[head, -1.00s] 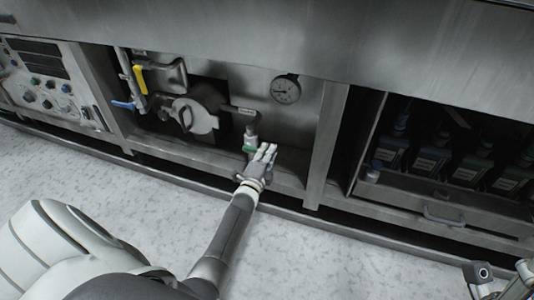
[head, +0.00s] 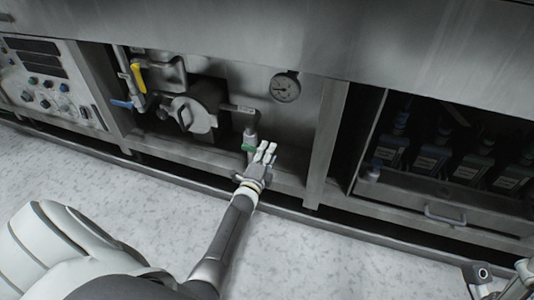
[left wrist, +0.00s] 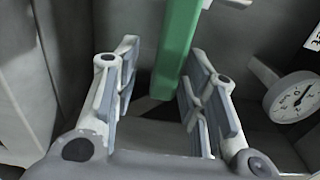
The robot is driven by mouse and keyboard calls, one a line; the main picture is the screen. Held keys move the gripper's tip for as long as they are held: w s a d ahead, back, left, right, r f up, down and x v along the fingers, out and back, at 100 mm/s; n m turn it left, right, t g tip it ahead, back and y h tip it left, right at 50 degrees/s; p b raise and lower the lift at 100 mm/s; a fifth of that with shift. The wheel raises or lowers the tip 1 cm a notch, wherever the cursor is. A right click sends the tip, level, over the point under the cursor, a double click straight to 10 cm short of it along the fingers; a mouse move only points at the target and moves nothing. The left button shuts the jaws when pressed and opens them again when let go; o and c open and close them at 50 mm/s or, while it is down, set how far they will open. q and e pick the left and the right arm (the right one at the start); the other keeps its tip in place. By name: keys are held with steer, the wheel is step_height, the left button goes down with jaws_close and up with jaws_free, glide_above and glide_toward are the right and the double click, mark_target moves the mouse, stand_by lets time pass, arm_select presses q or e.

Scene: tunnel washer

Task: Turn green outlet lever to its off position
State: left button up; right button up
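The green outlet lever (head: 248,147) sits low in the machine's open bay, just left of my left gripper's fingertips in the head view. In the left wrist view the green lever (left wrist: 178,48) runs down from the top edge, and its end shows between the two fingers. My left gripper (head: 268,150) is open, with a gap on each side of the lever (left wrist: 160,85); contact cannot be made out. My right gripper (head: 503,274) shows only in part at the lower right corner, and its fingers cannot be judged.
A round gauge (head: 285,87) is on the bay's back panel. A drawer of bottles (head: 430,160) stands at right. The floor in front is clear.

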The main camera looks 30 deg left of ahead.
arm_select(q)
steer(key=shift+r, duration=0.1)
steer(key=v, duration=1.2)
stand_by(0.4)
